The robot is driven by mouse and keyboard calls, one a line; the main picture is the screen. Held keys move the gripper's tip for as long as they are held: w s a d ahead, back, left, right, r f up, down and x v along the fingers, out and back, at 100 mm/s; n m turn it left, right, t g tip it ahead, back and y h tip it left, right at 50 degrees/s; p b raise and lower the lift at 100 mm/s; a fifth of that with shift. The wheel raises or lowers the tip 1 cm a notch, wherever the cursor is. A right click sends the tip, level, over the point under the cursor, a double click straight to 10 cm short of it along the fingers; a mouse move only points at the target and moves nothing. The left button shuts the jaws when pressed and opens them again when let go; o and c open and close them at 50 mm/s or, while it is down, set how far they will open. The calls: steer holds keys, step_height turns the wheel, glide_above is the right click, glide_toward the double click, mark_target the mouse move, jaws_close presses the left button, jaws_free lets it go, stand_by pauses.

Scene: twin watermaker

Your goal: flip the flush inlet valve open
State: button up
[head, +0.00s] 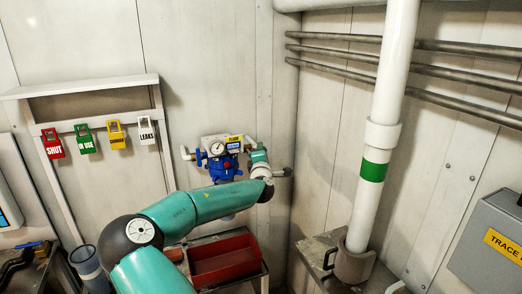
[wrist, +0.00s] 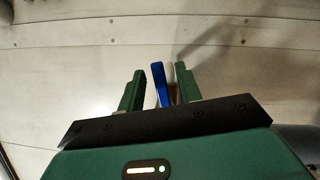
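A blue valve body (head: 222,168) with a round white gauge (head: 217,149) and a small yellow label (head: 235,139) is mounted on the back wall in the head view. The label is too small to read. My gripper (head: 254,152) is at the right side of this assembly; its fingers are hard to make out there. In the wrist view my gripper (wrist: 160,88) is open, with a blue lever (wrist: 160,84) between its two green fingers. Gaps show on both sides of the lever. A pale part (wrist: 171,84) stands just right of it.
A red bin (head: 223,260) stands on a shelf below the valve. A white pipe with a green band (head: 372,171) rises at the right, before several grey wall pipes (head: 450,82). Coloured tags (head: 85,138) hang on the left rack. A grey box (head: 492,243) is at far right.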

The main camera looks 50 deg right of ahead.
steer(key=x, duration=0.2)
steer(key=shift+w+d, duration=0.25)
steer(key=shift+d, duration=0.05)
jaws_close()
steer(key=m, duration=0.1)
steer(key=f+m+y, duration=0.1)
steer(key=shift+m+g, duration=0.3)
steer(key=shift+f, duration=0.1)
jaws_free()
